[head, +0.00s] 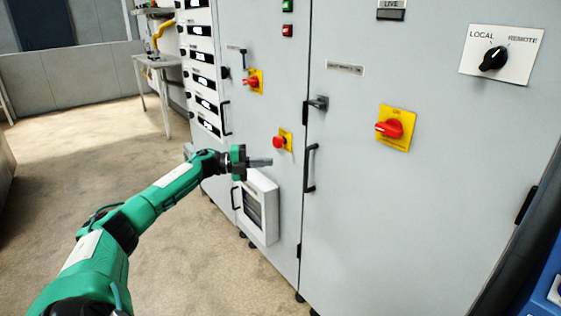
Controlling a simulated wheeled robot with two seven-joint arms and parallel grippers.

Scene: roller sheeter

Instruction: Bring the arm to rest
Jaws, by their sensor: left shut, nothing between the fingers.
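My left arm (128,219), green with black joints, reaches in from the lower left toward the grey cabinet. My left gripper (268,162) is at its end, shut and empty, pointing right. In the picture it is just below a red push button (279,142) on a yellow plate and above a white box on the cabinet front. I cannot tell how far the fingertips are from the cabinet face. My right gripper is not in view.
The grey cabinet (430,220) fills the right side, with red rotary switches (389,129) (250,82), a black LOCAL/REMOTE knob (493,58) and door handles (310,168). The white box (262,205) juts out below the gripper. A small table (156,62) stands behind. The floor (195,265) is clear.

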